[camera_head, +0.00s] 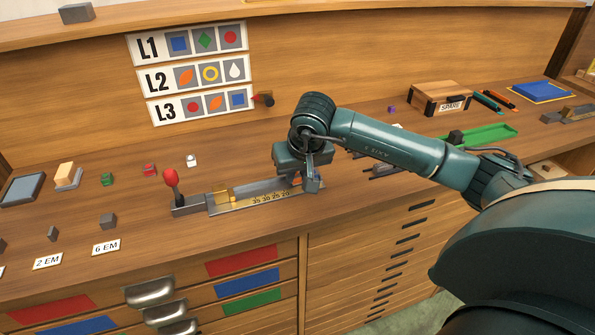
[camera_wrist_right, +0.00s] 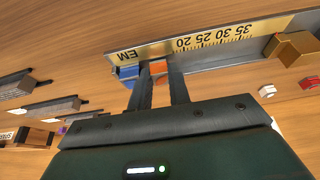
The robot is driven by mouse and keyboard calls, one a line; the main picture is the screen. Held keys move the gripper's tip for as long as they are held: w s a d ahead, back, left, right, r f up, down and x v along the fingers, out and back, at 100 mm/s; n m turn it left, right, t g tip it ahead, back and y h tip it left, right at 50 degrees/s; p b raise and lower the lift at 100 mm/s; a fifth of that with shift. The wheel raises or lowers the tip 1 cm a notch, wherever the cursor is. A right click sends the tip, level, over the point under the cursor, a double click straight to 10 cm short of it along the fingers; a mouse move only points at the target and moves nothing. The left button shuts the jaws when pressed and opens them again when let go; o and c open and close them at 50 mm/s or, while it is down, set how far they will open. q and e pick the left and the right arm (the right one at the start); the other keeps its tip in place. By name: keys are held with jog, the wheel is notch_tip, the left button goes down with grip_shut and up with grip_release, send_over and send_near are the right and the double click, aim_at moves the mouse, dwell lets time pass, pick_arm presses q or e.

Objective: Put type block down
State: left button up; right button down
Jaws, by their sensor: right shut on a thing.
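My right gripper (camera_head: 308,182) is over the right end of the metal composing stick (camera_head: 238,196). It is shut on a small orange type block (camera_wrist_right: 158,68), which sits between the fingertips at the scale edge in the wrist view. A blue block (camera_wrist_right: 127,72) is just left of the fingers there, near the "EM" end of the scale. The gripper hides much of that end in the head view, so I cannot tell whether the orange block touches the stick's floor. A brass slider (camera_head: 222,195) is in the stick's left part. My left gripper is not in view.
A red-knobbed lever (camera_head: 172,180) stands at the stick's left end. Small white (camera_head: 192,160), red (camera_head: 150,169) and green (camera_head: 107,179) blocks lie behind and left. A wooden box (camera_head: 440,98) and green tray (camera_head: 480,135) are at right.

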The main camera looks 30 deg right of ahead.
jog(key=shift+f+b, duration=0.2)
jog(key=shift+b, duration=0.1)
jog(key=c, duration=1.6)
grip_release()
jog(key=shift+r, duration=0.1)
